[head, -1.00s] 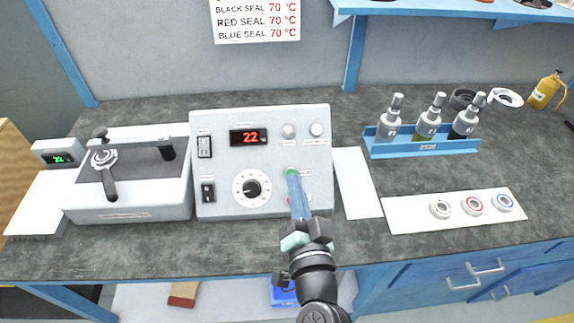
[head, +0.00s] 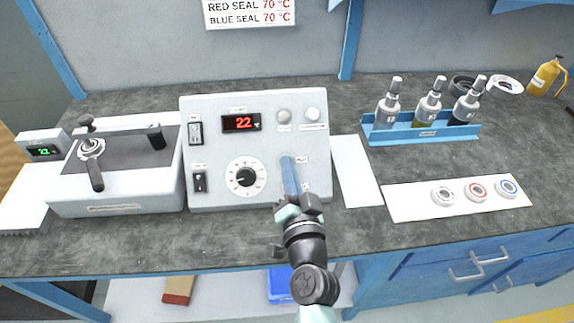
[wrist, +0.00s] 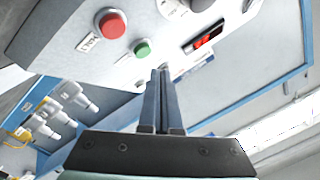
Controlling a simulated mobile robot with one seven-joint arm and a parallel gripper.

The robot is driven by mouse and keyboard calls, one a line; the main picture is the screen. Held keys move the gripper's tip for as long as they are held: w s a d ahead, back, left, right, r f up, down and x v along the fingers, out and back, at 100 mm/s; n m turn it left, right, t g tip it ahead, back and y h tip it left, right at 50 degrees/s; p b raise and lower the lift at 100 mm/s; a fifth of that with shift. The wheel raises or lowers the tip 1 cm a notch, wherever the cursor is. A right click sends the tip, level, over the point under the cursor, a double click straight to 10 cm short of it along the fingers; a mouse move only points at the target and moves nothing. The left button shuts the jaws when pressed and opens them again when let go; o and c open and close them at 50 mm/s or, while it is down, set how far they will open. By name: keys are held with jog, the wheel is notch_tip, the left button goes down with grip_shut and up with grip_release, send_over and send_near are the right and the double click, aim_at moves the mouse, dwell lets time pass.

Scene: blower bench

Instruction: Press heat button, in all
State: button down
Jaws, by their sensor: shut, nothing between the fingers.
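I cannot read which label says heat. My gripper (head: 287,158) is shut and empty, its fingers pointing at the panel's lower right. In the head view the fingers hide the green button. In the wrist view the fingertips (wrist: 161,72) are close beside the green button; whether they touch the panel I cannot tell.
The panel also has a dial (head: 245,177), two rocker switches (head: 195,133) and two round lamps (head: 283,116) at the top. A press-like device (head: 115,190) stands left. A blue bottle rack (head: 420,133) and a white mat (head: 420,205) with rings lie right.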

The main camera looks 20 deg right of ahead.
jog(key=shift+w+d+f, duration=0.1)
jog(key=shift+w+f, duration=0.35)
dwell(1.8)
jog(key=shift+w+d+f+b, duration=0.1)
jog(key=shift+w+f+b, duration=0.2)
jog(key=shift+b, duration=0.2)
jog(key=shift+w+f+b, duration=0.25)
jog(key=shift+b, duration=0.05)
dwell(0.4)
jog(key=shift+s+r, duration=0.1)
dwell(0.4)
jog(key=shift+s+r+p, duration=0.4)
jog(key=shift+s, duration=0.05)
jog(key=shift+s+a+r+p, duration=0.3)
jog(key=shift+s+r+p, duration=0.35)
jog(key=shift+s+r, duration=0.25)
jog(key=shift+s+a+r+p, duration=0.3)
jog(key=shift+s+r+p, duration=0.35)
jog(key=shift+s+r, duration=0.2)
